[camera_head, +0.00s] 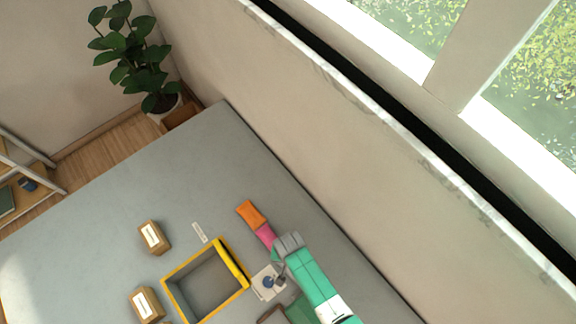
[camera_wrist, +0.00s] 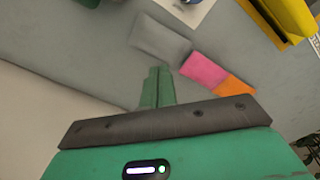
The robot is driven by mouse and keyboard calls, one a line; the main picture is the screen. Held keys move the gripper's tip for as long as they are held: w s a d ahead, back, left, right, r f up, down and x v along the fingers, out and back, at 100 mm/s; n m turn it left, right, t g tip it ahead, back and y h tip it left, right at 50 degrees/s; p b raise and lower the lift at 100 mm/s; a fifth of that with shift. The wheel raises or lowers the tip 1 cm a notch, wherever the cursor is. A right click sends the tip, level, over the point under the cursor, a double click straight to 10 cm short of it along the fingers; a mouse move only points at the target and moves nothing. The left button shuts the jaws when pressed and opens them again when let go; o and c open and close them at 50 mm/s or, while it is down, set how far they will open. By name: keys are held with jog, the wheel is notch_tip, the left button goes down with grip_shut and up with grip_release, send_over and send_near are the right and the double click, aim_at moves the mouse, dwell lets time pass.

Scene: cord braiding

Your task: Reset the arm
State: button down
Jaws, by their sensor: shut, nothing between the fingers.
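My gripper (camera_wrist: 158,82) shows in the wrist view with its two green fingers pressed together and nothing between them. In the head view my green arm reaches in from the lower right over the grey table (camera_head: 180,195). The fingers are close to a row of small flat pieces: grey (camera_wrist: 160,38), pink (camera_wrist: 203,69) and orange (camera_wrist: 236,88). I cannot tell how high the fingers are above the table. The pink piece (camera_head: 265,235) and orange piece (camera_head: 251,213) also show in the head view, left of my arm.
An open yellow-rimmed bin (camera_head: 178,297) stands left of my arm, beside a white sheet (camera_head: 262,291) with a blue round thing. Two brown boxes (camera_head: 155,237) (camera_head: 147,305) with white labels stand further left. A wall (camera_head: 330,160) runs along the right table edge. The upper table is clear.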

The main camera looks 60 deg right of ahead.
jog(key=shift+f, duration=0.1)
dwell(0.4)
